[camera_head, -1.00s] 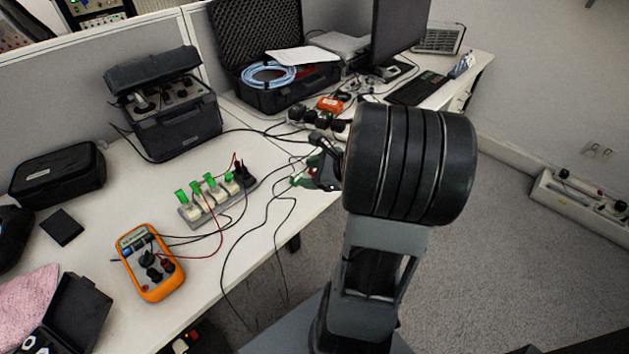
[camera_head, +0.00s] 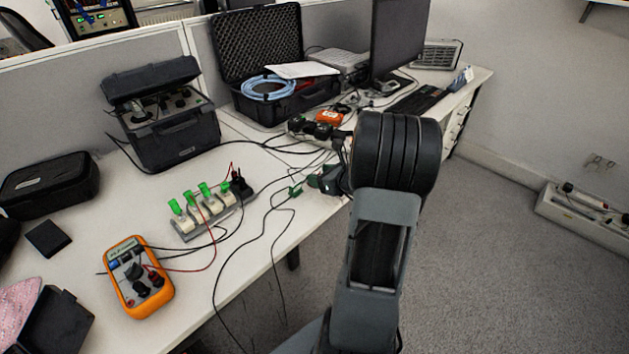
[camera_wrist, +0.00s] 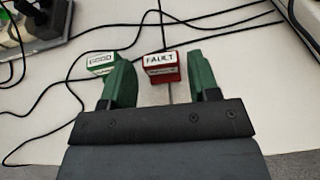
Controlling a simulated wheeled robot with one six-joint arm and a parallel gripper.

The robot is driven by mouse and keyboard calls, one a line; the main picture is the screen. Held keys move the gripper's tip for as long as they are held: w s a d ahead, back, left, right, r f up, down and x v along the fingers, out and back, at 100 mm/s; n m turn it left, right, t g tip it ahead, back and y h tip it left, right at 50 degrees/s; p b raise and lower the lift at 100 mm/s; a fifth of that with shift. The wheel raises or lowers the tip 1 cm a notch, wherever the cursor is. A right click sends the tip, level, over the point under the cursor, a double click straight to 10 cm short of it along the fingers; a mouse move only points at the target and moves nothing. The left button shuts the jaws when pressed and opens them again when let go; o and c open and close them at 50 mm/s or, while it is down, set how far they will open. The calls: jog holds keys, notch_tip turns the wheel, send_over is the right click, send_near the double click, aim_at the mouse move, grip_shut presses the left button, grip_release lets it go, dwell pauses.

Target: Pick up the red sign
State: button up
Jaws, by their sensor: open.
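The red sign (camera_wrist: 161,66), a small block with a white label reading "FAULT", stands on the desk in the wrist view. It lies just beyond and between my fingertips, nearer the middle of the gap. My gripper (camera_wrist: 164,82) is open, with its two green fingers apart and nothing held. A green sign (camera_wrist: 100,63) with a white label, seemingly "GOOD", stands to the left, close by the left finger.
Black cables cross the desk (camera_wrist: 215,60) around both signs. A power strip (camera_head: 215,212) with green-topped plugs and an orange multimeter (camera_head: 139,277) lie to the left. A black case (camera_head: 275,100) with blue cable and a monitor (camera_head: 398,38) stand behind.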

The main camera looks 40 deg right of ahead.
jog(key=x, duration=0.5)
jog(key=shift+b, duration=0.4)
jog(key=shift+s, duration=0.1)
jog(key=c, duration=0.7)
